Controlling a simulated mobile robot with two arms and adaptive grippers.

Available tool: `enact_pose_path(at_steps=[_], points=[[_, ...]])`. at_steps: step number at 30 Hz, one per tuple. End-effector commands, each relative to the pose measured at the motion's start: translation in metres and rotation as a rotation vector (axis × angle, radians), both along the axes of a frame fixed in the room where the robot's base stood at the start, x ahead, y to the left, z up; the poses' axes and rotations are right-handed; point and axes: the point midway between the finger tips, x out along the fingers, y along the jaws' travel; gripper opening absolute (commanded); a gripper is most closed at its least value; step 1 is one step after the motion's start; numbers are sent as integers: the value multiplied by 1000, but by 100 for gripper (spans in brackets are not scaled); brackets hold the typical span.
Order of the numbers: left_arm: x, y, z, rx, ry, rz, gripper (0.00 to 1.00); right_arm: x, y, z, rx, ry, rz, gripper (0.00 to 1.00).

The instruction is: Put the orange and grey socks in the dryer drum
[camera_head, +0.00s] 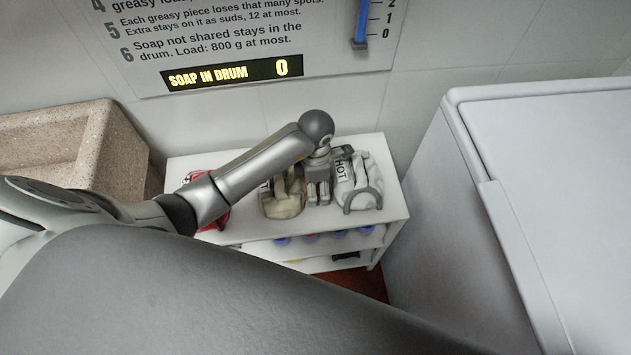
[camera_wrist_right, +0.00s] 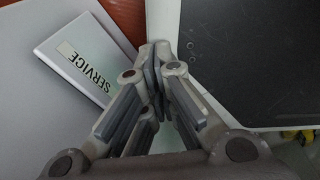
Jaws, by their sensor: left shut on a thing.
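My left gripper (camera_head: 318,192) is over the small white shelf unit, between a beige item (camera_head: 284,197) and a grey-white item marked HOT (camera_head: 359,184). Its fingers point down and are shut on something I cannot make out. My right gripper (camera_wrist_right: 156,58) shows in the right wrist view with its fingertips together and nothing visible between them. I cannot pick out an orange or grey sock in either view. No drum opening shows.
The white shelf unit (camera_head: 395,209) has several blue round items on its lower level. A red item (camera_head: 218,217) is partly behind my left arm. A stone basin (camera_head: 62,131) stands left, a white appliance (camera_head: 545,125) right. The wrist view shows a SERVICE panel (camera_wrist_right: 81,48) and dark panel (camera_wrist_right: 250,60).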

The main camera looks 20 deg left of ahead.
Motion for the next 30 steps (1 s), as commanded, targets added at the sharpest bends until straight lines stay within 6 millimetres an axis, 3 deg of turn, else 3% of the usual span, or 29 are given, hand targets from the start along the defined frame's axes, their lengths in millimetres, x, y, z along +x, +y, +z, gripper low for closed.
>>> enact_pose_path(at_steps=[8, 9, 14, 25, 30], points=[[1, 0, -4, 1, -2, 0, 45, 0, 0, -3, 0, -1, 0, 0], [1, 0, -3, 0, -1, 0, 73, 1, 0, -3, 0, -1, 0, 0], [0, 0, -3, 0, -1, 0, 92, 0, 0, -2, -1, 0, 0, 0], [0, 0, -1, -1, -1, 0, 92, 0, -4, -1, -4, 0, 1, 0], [2, 0, 18, 0, -5, -2, 92, 0, -4, 1, -5, 0, 1, 0]])
